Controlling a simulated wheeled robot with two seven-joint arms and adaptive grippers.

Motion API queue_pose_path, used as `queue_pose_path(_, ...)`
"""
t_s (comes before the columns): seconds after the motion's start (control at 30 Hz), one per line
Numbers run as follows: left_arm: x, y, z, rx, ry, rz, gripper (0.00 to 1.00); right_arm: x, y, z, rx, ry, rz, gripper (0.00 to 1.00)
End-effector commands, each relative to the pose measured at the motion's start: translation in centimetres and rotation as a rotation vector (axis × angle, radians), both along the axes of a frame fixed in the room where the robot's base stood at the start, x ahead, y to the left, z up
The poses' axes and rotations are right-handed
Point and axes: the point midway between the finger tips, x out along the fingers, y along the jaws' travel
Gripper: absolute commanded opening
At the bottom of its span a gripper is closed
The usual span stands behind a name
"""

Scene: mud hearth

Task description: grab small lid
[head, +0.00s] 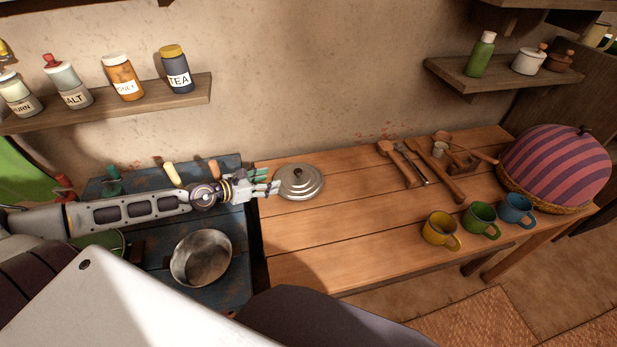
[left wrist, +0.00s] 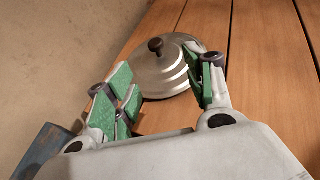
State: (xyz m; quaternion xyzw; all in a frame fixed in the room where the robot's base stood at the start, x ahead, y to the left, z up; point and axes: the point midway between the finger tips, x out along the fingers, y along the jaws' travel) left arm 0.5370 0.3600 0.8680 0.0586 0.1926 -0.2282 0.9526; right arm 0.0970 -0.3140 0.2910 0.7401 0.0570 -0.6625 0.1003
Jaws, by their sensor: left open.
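The small lid (head: 299,184) is a round, stepped metal lid with a dark knob. It lies flat on the wooden table near the wall, at the table's left end. It also shows in the left wrist view (left wrist: 160,68), ahead of the fingers, with its knob up. My left gripper (head: 270,182) is open, just left of the lid in the head view. In the left wrist view its green-padded fingers (left wrist: 165,95) are spread, with the lid's near edge between and beyond them. Nothing is held. Whether a finger touches the lid, I cannot tell. My right gripper is not in view.
A metal pan (head: 201,258) sits on the blue surface (head: 228,292) left of the table. Wooden utensils (head: 436,170), a yellow mug (head: 441,229), other mugs and a striped domed basket (head: 555,165) stand farther right. A shelf (head: 150,104) holds jars above my left arm. The table's middle is clear.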

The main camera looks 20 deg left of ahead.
Motion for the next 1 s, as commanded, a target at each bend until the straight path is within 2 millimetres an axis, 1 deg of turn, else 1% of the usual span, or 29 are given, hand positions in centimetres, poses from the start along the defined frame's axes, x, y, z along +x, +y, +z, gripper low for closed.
queue_pose_path(0.23,-0.25,0.70,-0.19,-0.027,0.002,0.035,0.53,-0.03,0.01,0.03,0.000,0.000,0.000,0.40)
queue_pose_path(0.67,-0.19,0.74,-0.15,-0.027,0.000,0.037,0.53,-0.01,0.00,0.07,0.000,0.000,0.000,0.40)
queue_pose_path(1.0,0.40,0.86,-0.23,-0.027,-0.003,0.044,0.53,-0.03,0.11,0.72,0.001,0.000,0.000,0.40)
